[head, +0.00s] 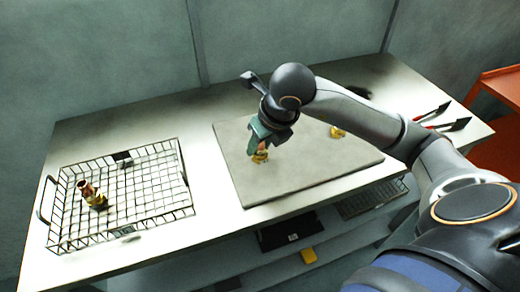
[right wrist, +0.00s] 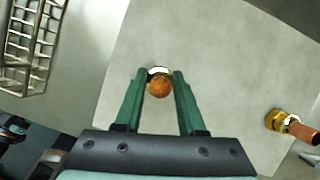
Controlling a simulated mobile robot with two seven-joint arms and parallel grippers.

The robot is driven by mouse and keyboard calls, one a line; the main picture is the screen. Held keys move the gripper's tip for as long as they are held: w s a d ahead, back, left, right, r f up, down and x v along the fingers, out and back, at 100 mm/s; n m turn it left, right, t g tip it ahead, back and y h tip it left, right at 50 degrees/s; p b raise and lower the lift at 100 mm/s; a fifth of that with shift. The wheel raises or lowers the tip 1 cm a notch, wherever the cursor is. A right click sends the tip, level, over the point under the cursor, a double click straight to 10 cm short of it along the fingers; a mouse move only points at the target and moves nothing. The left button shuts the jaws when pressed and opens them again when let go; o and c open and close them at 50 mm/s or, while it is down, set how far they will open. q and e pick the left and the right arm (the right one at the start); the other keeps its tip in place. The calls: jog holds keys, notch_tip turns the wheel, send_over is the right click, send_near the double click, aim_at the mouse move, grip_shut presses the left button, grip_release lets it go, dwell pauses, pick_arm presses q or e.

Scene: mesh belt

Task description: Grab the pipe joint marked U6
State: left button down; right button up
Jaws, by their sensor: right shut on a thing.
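My right gripper (head: 259,148) is over the grey board (head: 300,182) and shut on a pipe joint (head: 260,157) with a brass-coloured lower end. In the right wrist view the green fingers (right wrist: 159,77) stand on both sides of this joint's round copper end (right wrist: 159,88). A second pipe joint (head: 337,132), brass and copper, lies on the board to the right; it also shows in the right wrist view (right wrist: 290,123). A third joint (head: 94,196) is in the wire basket (head: 122,232) at the left. No U6 mark is legible. My left gripper is not in view.
The board and basket are on a pale table (head: 205,160), with a clear strip between them. Two dark tools with red parts (head: 437,118) lie at the table's right end. A shelf below holds dark trays and a yellow item (head: 308,256). An orange-red cart (head: 497,90) stands at right.

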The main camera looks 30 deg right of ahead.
grip_shut()
jog(key=shift+r, duration=0.15)
